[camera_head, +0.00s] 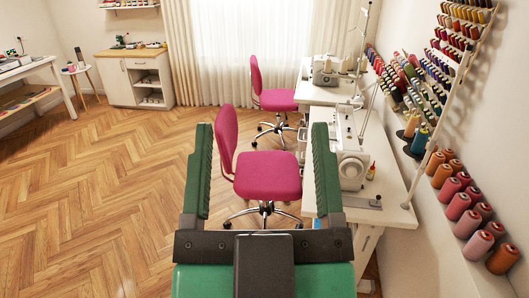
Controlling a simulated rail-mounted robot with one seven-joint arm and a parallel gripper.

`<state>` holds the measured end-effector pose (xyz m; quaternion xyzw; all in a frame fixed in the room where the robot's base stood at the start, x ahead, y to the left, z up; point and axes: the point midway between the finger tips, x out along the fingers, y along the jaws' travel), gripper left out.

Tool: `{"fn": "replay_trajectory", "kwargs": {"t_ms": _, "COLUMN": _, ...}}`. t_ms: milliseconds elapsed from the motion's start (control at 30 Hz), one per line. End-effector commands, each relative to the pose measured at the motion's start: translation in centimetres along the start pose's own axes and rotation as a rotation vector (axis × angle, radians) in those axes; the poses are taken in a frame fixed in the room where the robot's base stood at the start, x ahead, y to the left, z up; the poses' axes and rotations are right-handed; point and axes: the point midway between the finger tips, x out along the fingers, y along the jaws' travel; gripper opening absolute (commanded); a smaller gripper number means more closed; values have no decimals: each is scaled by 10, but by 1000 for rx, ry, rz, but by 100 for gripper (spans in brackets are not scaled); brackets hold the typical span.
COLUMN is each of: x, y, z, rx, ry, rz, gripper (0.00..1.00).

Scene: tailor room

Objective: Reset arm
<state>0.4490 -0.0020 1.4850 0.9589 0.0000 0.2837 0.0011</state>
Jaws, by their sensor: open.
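My gripper (262,170) is at the bottom middle of the head camera view. Its two green fingers stand wide apart, with nothing between them in its grasp. The black and green gripper body shows below the fingers. A pink chair is seen behind and through the gap between the fingers. The rest of my arm is out of view.
Pink chairs (268,177) and (279,99) stand beside white sewing tables (395,200) with sewing machines (350,160) at the right. Thread spools (467,205) line the right wall. A cabinet (121,85) stands far left. The wooden floor (90,190) at left is clear.

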Motion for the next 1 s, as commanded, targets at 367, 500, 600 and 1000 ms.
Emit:
{"fn": "replay_trajectory", "kwargs": {"t_ms": 367, "x": -6, "y": -3, "z": -11, "rx": 5, "ry": 33, "rz": 0, "gripper": 73}}
{"fn": "replay_trajectory", "kwargs": {"t_ms": 500, "x": 11, "y": -3, "z": -35, "rx": 6, "ry": 32, "rz": -1, "gripper": 73}}
{"fn": "replay_trajectory", "kwargs": {"t_ms": 600, "x": 32, "y": -3, "z": -69, "rx": 8, "ry": 31, "rz": -2, "gripper": 73}}
{"fn": "replay_trajectory", "kwargs": {"t_ms": 1000, "x": 141, "y": -4, "z": -236, "rx": 22, "ry": 28, "rz": -8, "gripper": 73}}
